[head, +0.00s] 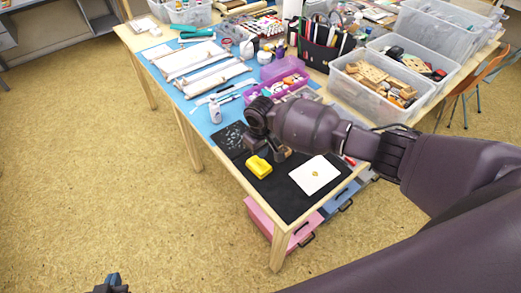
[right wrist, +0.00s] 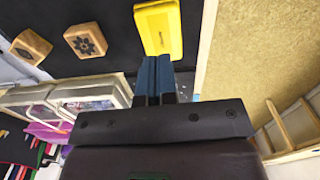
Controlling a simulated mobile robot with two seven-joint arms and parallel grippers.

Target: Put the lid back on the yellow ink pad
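The yellow ink pad (head: 258,166) lies on the black mat near the table's front left edge. It also shows at the top of the right wrist view (right wrist: 160,28), with a raised rim along its yellow face. I cannot make out a separate lid or tell whether one is seated. My right gripper (right wrist: 156,62) has its two blue fingers together with nothing visible between them. Its tips overlap the pad's near edge in that view; contact cannot be told. In the head view my right arm hides the fingertips. My left gripper (head: 112,282) is at the bottom edge, mostly cut off, away from the table.
Wooden stamps (right wrist: 85,40) (right wrist: 32,47) lie beside the pad. A white card (head: 315,175) with a gold mark lies on the mat (head: 290,203). A purple organiser (head: 282,72), a white bottle (head: 215,112) and clear bins (head: 372,97) stand further back. The floor to the left is clear.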

